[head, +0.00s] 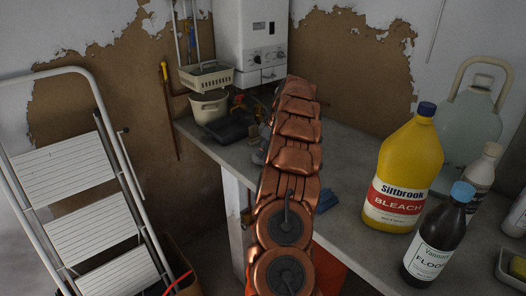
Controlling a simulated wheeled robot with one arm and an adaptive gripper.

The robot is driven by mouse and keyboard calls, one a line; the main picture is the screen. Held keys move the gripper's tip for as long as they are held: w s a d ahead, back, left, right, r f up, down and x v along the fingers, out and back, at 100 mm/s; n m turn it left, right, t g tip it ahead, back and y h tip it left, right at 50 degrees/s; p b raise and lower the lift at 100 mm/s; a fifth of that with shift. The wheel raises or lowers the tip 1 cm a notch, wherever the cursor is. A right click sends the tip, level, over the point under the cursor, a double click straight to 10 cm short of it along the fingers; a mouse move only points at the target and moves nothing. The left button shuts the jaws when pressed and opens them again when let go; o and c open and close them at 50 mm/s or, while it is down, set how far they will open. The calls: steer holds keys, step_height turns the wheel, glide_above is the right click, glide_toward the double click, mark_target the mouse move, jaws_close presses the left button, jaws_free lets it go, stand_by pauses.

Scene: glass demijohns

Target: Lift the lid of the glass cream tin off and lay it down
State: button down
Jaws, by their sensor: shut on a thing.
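I cannot make out the glass cream tin or its lid in the head view. My copper-coloured arm reaches from the bottom middle up over the worktop (352,165) and covers part of it. My gripper does not show; the arm hides it. What it holds cannot be seen.
On the right stand a yellow bleach bottle (402,165), a dark floor-cleaner bottle (436,240), a pale bottle (483,175) and a large glass demijohn (470,125). A black tray (229,127) and cream pot (209,107) stand at the back left. A stepladder (70,175) stands left.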

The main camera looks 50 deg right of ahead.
steer(key=shift+f+b, duration=0.95)
steer(key=shift+f, duration=0.05)
stand_by(0.4)
steer(key=c, duration=0.8)
jaws_free()
steer(key=v, duration=1.2)
